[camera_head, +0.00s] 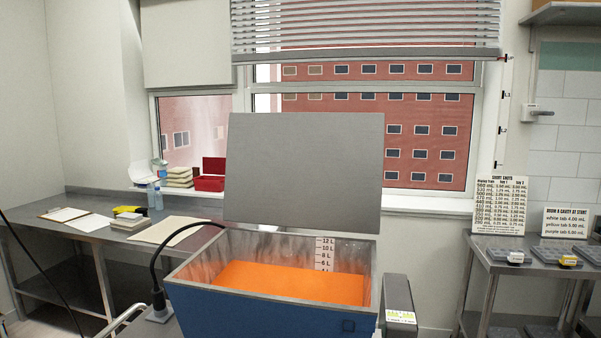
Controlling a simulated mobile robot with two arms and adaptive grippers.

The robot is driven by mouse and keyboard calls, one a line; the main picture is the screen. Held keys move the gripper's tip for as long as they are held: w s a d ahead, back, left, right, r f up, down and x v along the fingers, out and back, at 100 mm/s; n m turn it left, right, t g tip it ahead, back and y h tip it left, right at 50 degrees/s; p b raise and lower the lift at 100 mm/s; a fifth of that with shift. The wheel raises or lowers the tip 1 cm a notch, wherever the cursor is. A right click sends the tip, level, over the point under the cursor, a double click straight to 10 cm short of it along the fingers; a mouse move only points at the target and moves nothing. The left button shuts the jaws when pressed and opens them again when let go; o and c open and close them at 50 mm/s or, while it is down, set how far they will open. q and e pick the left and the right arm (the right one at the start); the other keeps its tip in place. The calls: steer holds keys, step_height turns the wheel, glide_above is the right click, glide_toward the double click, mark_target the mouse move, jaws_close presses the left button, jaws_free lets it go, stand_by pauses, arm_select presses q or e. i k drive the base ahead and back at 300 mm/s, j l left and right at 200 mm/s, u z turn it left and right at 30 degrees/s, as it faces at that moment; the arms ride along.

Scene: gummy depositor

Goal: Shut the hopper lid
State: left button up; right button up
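The hopper lid (304,172) is a flat grey panel. It stands open and nearly upright at the back edge of the hopper. The hopper (270,313) is a blue box with a metal rim, in the lower middle of the head view. Orange material (290,284) lies inside it, and a litre scale (325,254) marks its back inner wall. Neither of my grippers shows in this view.
A black cable (155,264) arches up beside the hopper's left side. A grey box (398,305) stands at its right. A steel bench (75,232) with papers is at the left. A table (497,266) with trays and signs is at the right.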

mark_target(321, 171)
steer(key=i+l+u, duration=0.25)
steer(key=l+u, duration=0.2)
steer(key=l, duration=0.45)
steer(key=i+l+u, duration=0.1)
steer(key=l+u, duration=0.3)
steer(key=l, duration=0.55)
steer(key=l+u, duration=0.45)
steer(key=l, duration=0.5)
steer(key=i+l+u, duration=0.1)
steer(key=l+u, duration=0.3)
steer(key=l, duration=0.4)
steer(key=l+u, duration=0.35)
steer(key=l, duration=0.45)
steer(key=k+l+u, duration=0.15)
steer(key=l+u, duration=0.25)
steer(key=l, duration=0.4)
